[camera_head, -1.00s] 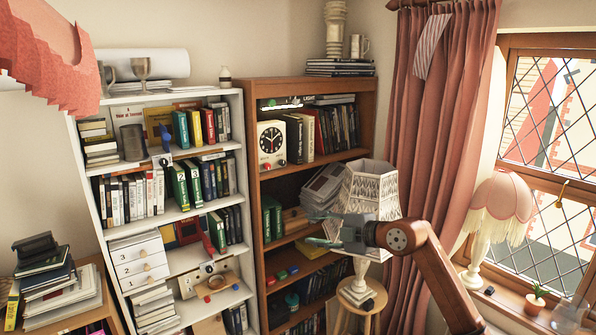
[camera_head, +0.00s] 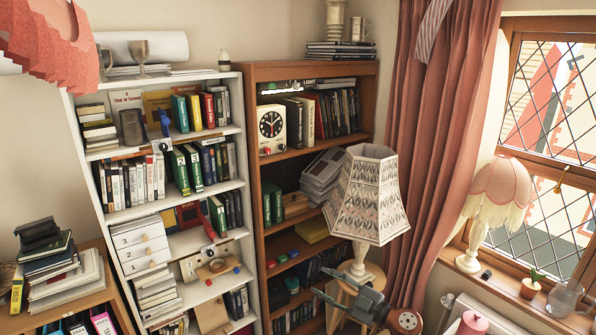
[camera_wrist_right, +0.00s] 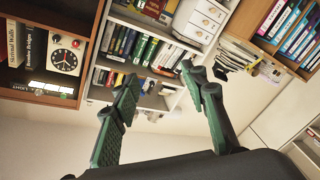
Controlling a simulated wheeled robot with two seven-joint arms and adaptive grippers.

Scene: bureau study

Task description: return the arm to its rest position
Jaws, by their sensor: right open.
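My right gripper (camera_head: 320,281) is low in the head view, in front of the brown bookcase and just below the patterned lamp. Its green-grey fingers are apart and point left, with nothing between them. In the right wrist view the two fingers (camera_wrist_right: 158,80) are spread wide and empty, and the shelves behind appear tilted. Only a small part of my right arm (camera_head: 406,321) shows at the bottom edge. My left gripper is in neither view.
A lamp with a patterned shade (camera_head: 366,195) stands on a round wooden stool (camera_head: 376,272) close to the right gripper. The brown bookcase (camera_head: 309,70) and white bookcase (camera_head: 155,98) stand behind. A pink lamp (camera_head: 501,195) is on the windowsill at right.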

